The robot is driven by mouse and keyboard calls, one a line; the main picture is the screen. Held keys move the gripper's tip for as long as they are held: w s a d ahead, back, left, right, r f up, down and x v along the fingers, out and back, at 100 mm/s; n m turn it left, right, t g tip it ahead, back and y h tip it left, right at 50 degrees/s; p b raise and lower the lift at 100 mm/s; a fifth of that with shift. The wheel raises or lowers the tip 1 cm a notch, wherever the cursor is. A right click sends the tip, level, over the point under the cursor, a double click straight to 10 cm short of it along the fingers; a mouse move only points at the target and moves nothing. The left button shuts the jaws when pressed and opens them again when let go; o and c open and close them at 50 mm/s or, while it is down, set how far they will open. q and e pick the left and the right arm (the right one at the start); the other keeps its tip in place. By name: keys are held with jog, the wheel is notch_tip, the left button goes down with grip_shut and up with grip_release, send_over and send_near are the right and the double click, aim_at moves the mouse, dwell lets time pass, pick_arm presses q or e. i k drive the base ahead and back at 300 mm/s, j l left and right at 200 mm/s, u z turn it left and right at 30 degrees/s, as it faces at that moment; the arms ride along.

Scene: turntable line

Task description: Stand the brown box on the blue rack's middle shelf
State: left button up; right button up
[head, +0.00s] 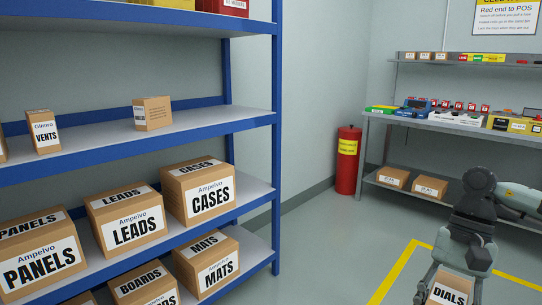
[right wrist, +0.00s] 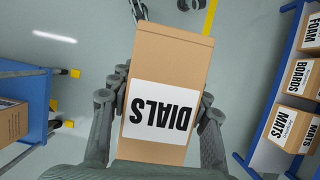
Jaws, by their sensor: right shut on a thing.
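The brown box (head: 452,288) with a white DIALS label is in my right gripper (head: 448,284), at the lower right of the head view. In the right wrist view the box (right wrist: 172,65) stands between the two fingers, which press on its sides; its label appears upside down. The blue rack (head: 278,90) fills the left of the head view, apart from the box. One shelf (head: 195,126) bears a VENTS box (head: 43,132) and a small box (head: 152,113), with bare room right of them. My left gripper is out of view.
A lower rack level holds PANELS, LEADS and CASES (head: 200,190) boxes; MATS (head: 208,264) and BOARDS boxes sit below. A grey bench (head: 440,124) with goods is behind. Floor between is clear.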

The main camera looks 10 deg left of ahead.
aim_at(198, 120)
jog(key=u, duration=1.55)
jog(key=i+l+u, duration=0.1)
jog(key=l+u, duration=0.15)
jog(key=u, duration=0.15)
jog(key=l+u, duration=0.25)
jog(key=u, duration=0.15)
jog(key=l, duration=0.45)
jog(key=i+l, duration=0.15)
jog(key=l, duration=0.35)
